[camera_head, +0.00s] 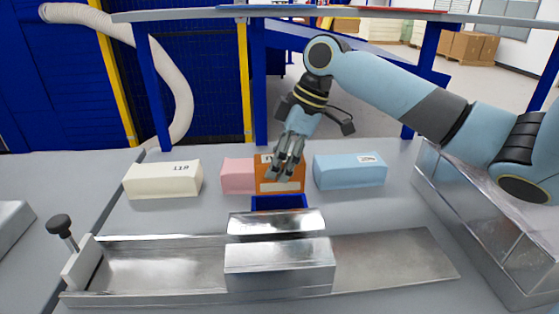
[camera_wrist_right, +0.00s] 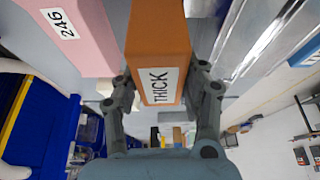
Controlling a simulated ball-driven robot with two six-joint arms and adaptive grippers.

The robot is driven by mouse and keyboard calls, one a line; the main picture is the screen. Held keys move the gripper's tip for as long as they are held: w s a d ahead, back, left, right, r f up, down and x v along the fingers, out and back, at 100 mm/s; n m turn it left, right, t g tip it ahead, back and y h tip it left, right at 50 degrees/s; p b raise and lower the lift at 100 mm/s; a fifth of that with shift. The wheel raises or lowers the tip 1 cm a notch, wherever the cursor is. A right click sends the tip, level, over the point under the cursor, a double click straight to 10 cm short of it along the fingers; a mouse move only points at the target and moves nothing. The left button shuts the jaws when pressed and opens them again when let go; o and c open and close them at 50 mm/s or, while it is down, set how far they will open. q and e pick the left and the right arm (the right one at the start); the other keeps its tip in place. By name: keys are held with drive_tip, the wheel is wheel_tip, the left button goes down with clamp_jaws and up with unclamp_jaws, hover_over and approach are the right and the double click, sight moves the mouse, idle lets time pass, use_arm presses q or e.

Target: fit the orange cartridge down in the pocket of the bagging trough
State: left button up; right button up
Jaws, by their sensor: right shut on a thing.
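The orange cartridge (camera_head: 268,186) is an upright block behind the metal trough in the head view. In the right wrist view the orange cartridge (camera_wrist_right: 158,40) carries a white label reading THICK. My right gripper (camera_head: 288,168) comes down over it, shut on it, with a finger on each side in the wrist view (camera_wrist_right: 160,98). The bagging trough (camera_head: 390,262) is a long shiny metal channel in front, with metal blocks at its middle. A pocket cannot be clearly made out. My left gripper is out of view.
A blue holder (camera_head: 279,202) sits directly below the cartridge, behind the trough. A pink block (camera_head: 236,176) is close on the left, a light blue block (camera_head: 349,171) on the right, and a cream block (camera_head: 162,180) farther left. A clear-walled bin (camera_head: 480,240) stands at right.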

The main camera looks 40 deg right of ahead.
sight(279, 193)
drive_tip(key=shift+f+b, duration=1.35)
drive_tip(key=shift+f, duration=0.1)
drive_tip(key=shift+r, duration=0.2)
drive_tip(key=shift+f+p, duration=0.3)
drive_tip(key=shift+f, duration=0.1)
drive_tip(key=shift+p, duration=0.3)
drive_tip(key=shift+f, duration=0.15)
drive_tip(key=shift+f+b, duration=0.9)
drive_tip(key=shift+f, duration=0.95)
drive_tip(key=shift+f, duration=0.25)
